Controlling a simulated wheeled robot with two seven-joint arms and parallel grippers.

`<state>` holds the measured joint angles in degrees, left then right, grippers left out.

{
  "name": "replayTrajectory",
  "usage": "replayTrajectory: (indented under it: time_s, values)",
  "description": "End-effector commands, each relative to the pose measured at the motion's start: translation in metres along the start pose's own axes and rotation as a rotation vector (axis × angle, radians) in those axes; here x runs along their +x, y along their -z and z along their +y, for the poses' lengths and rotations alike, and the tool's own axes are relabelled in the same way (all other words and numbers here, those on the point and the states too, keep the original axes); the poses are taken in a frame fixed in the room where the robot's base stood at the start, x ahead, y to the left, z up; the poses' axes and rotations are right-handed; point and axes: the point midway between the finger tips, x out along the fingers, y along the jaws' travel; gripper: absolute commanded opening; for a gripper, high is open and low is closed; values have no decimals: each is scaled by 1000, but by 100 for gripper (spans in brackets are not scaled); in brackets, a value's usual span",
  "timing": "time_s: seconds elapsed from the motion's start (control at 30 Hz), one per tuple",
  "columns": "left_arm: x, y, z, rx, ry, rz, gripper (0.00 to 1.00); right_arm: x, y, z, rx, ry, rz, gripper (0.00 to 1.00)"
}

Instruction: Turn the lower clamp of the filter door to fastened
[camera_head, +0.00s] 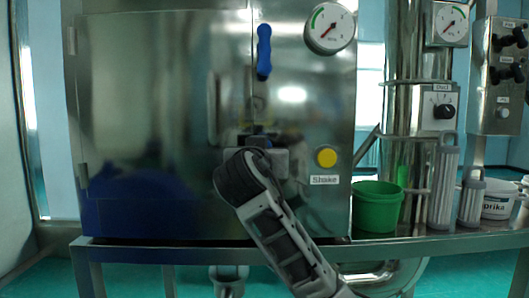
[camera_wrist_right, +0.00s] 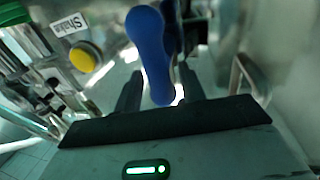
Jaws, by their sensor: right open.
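The filter door (camera_head: 160,110) is a shiny steel panel and looks closed. Its upper clamp (camera_head: 264,52) has a blue handle standing upright at the door's right edge. The lower clamp is mostly hidden behind my right gripper (camera_head: 257,148) in the head view; only a bit of dark blue shows there. In the right wrist view its blue handle (camera_wrist_right: 154,50) runs down between the two dark fingers of my right gripper (camera_wrist_right: 160,88). The fingers are open, with gaps showing beside the handle. My left gripper is not in view.
A yellow Shake button (camera_head: 326,157) sits right of the gripper. A green bucket (camera_head: 377,208) and grey filter cylinders (camera_head: 443,188) stand on the steel ledge at right. A gauge (camera_head: 330,28) is above.

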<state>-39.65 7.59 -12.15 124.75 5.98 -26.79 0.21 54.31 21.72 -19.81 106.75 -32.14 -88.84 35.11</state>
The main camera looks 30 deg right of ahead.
Motion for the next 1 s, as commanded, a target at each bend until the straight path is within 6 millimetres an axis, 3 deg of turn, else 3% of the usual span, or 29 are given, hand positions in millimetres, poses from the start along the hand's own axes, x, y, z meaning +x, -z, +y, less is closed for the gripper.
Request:
replayTrajectory:
  time_s: [0.3, 0.47, 1.0]
  values:
    - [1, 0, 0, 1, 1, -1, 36, 3, 0, 0, 0, 1, -1, 40]
    - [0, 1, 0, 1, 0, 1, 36, 3, 0, 0, 0, 0, -1, 0]
    - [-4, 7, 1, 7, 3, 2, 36, 2, 0, -3, -125, 1, 22, 0]
